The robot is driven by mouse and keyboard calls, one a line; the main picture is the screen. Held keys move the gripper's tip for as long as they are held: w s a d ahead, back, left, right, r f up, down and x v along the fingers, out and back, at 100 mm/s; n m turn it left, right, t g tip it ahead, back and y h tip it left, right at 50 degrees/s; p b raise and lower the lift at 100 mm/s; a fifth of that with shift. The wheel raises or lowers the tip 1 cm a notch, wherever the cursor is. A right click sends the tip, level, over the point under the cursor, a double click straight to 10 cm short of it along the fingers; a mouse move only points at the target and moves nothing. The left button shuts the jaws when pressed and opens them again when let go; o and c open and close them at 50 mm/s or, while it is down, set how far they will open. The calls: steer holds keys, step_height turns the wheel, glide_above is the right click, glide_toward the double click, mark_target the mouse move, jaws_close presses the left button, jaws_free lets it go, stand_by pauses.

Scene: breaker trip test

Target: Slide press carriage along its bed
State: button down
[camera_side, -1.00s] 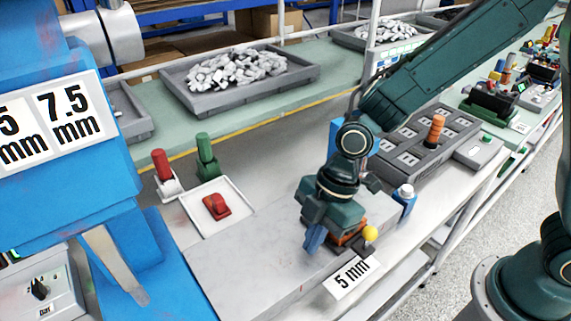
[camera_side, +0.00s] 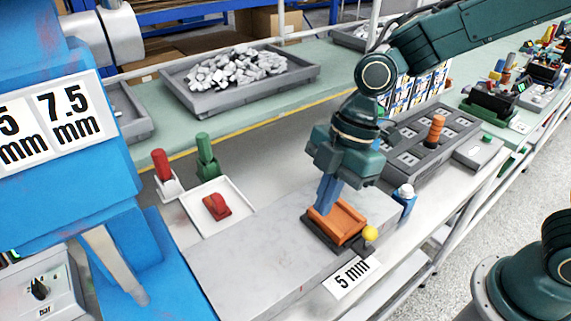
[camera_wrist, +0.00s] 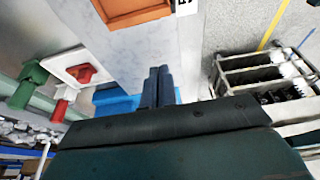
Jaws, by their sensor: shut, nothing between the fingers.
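The press carriage (camera_side: 345,225) is an orange, tray-like block on a dark base with a yellow knob (camera_side: 370,233). The wrist view shows the fingers (camera_wrist: 158,72) together, with bare bed beyond.
The blue press (camera_side: 90,190) stands at the left end of the bed. A white tray with a red part (camera_side: 217,207), a red handle (camera_side: 163,165) and a green handle (camera_side: 206,150) stand behind the bed. A blue post (camera_side: 404,203) is close right of the carriage.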

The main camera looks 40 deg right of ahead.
steer(key=c, duration=1.5)
jaws_free()
steer(key=shift+d+r, duration=0.15)
steer(key=o, duration=0.3)
steer(key=shift+d+r, duration=0.15)
steer(key=s+d+r+m+t+h, duration=0.15)
steer(key=s+d+r+m, duration=0.25)
steer(key=d+m, duration=0.4)
steer(key=s+d+r+m+t+h, duration=0.1)
steer(key=s+d+r+m+t, duration=0.25)
steer(key=d+m, duration=0.4)
steer(key=w+a+f+m+g+y, duration=0.1)
steer(key=f+m+g+y, duration=0.3)
steer(key=f+m+y, duration=0.3)
steer(key=w+a+f+m+g+y, duration=0.2)
steer(key=f+m+g+y, duration=0.2)
steer(key=f+m+y, duration=0.4)
steer(key=m+y, duration=0.1)
steer(key=m, duration=0.4)
steer(key=shift+f, duration=0.3)
